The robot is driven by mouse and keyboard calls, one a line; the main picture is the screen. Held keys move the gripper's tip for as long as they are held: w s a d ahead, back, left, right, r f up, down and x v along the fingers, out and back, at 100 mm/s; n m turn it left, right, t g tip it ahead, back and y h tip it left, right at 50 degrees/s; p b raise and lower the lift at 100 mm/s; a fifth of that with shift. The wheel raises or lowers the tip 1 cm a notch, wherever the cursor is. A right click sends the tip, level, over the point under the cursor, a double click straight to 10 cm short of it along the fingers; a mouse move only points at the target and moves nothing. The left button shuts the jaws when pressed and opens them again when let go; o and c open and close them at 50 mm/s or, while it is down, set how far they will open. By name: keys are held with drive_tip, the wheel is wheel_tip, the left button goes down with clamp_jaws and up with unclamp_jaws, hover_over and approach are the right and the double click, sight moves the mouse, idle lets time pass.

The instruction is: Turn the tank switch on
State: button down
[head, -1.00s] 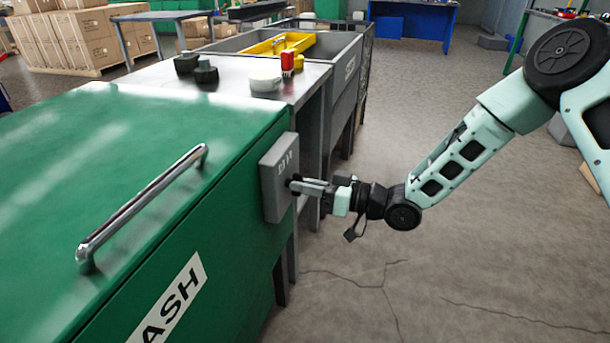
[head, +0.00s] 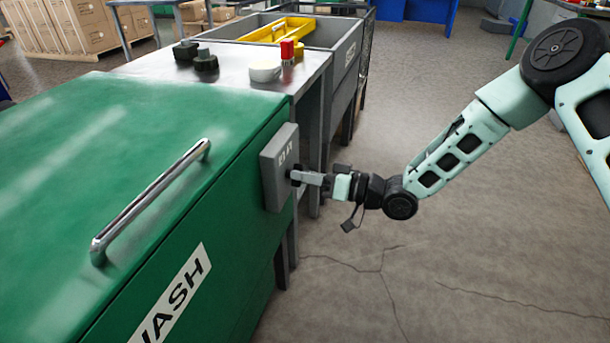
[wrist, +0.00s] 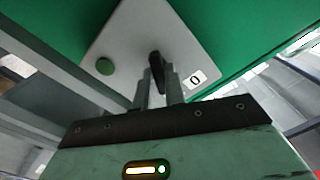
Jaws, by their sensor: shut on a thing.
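The tank switch is a grey box (head: 279,182) on the side of the green tank (head: 215,195), with small markings on its face. In the wrist view its grey faceplate (wrist: 138,38) carries a black knob (wrist: 155,62), a dark green round button or lamp (wrist: 104,66) and a white label reading 0 (wrist: 195,79). My gripper (head: 299,178) reaches the box from the right in the head view. In the wrist view its fingers (wrist: 160,80) are shut on the black knob, which looks slightly tilted. The fingers hide the knob's lower part.
The tank has a chrome handle (head: 150,200) and a WASH label (head: 172,300). Open floor (head: 450,260) lies to the right.

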drive_tip(key=c, duration=1.5)
unclamp_jaws()
drive_tip(key=shift+o, duration=0.2)
drive_tip(key=shift+d, duration=0.1)
drive_tip(key=p+v, duration=0.2)
drive_tip(key=v, duration=1.5)
drive_tip(key=shift+d, duration=0.15)
drive_tip(key=shift+s, duration=0.1)
